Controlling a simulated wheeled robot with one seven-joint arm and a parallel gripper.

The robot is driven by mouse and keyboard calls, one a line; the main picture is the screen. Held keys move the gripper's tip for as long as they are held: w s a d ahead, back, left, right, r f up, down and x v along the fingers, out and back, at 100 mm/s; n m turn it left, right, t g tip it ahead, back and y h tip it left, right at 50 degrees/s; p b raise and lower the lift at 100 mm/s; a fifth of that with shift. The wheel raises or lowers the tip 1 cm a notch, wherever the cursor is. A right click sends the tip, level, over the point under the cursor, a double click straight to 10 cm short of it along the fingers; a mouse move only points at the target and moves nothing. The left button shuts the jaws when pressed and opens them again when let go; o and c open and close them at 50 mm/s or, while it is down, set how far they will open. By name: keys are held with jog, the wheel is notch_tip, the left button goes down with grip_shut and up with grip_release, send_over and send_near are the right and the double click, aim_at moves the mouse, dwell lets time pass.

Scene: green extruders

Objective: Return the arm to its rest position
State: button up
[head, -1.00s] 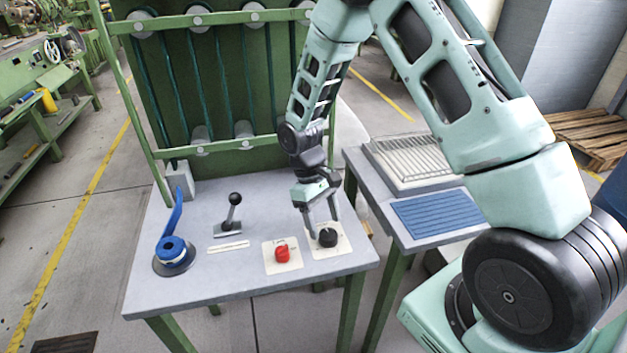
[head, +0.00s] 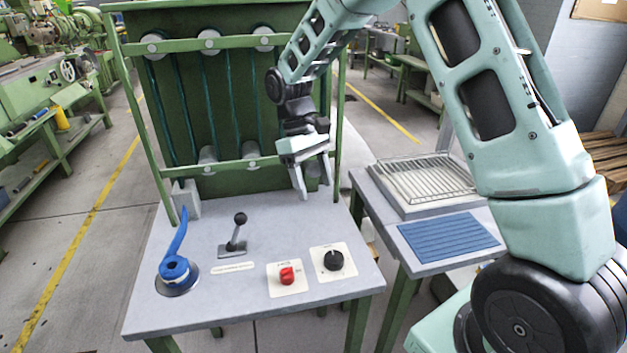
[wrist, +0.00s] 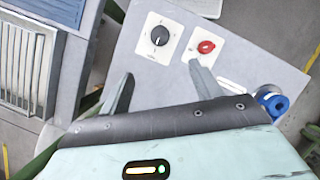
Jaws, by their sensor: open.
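My gripper (head: 315,180) hangs in the air above the back right part of the grey table (head: 220,290), in front of the green extruder frame (head: 222,165). Its two fingers are apart with nothing between them. The black knob (head: 333,260) on its white plate sits below and in front of the fingers, clear of them. In the wrist view the open fingers (wrist: 160,90) show with the black knob (wrist: 160,36) and the red knob (wrist: 206,46) beyond them.
The table also bears the red knob (head: 287,276), a black-balled lever (head: 236,235) and a blue-handled valve (head: 174,268). A side table at right holds a wire rack (head: 425,180) and a blue ribbed mat (head: 448,236). Floor at left is clear.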

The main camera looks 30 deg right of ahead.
dwell(0.3)
jog(key=s+a+r+n+t, duration=0.2)
jog(key=s+a+r, duration=0.2)
jog(key=s+a, duration=0.8)
jog(key=s+a+n+t+y, duration=0.1)
jog(key=s+a, duration=0.4)
jog(key=s, duration=0.9)
jog(key=shift+s+r+n+t, duration=0.15)
jog(key=shift+r+n+t, duration=0.15)
jog(key=shift+n+t, duration=0.4)
